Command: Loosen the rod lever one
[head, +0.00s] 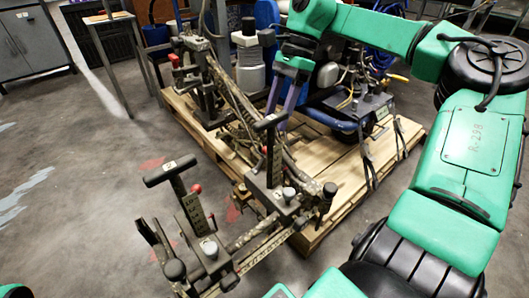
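The line striper (240,115) is a dark, worn metal frame with several handles and knobs. One upright post has a black T-shaped handle (171,170) at the front left. A red knob (197,188) sits beside the front post, and a black-knobbed lever (327,192) is at the right of the frame. I cannot tell which part is rod lever one. My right gripper (279,112) points down with its purple fingers apart, just behind the middle handle in the picture; contact is unclear. My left gripper is out of view.
The striper stands partly on a wooden pallet (340,180), with its front end beyond the pallet over grey floor (80,200). Straps, hoses and a blue part crowd the back. A small table (108,17) and grey cabinet (30,40) stand at the back left.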

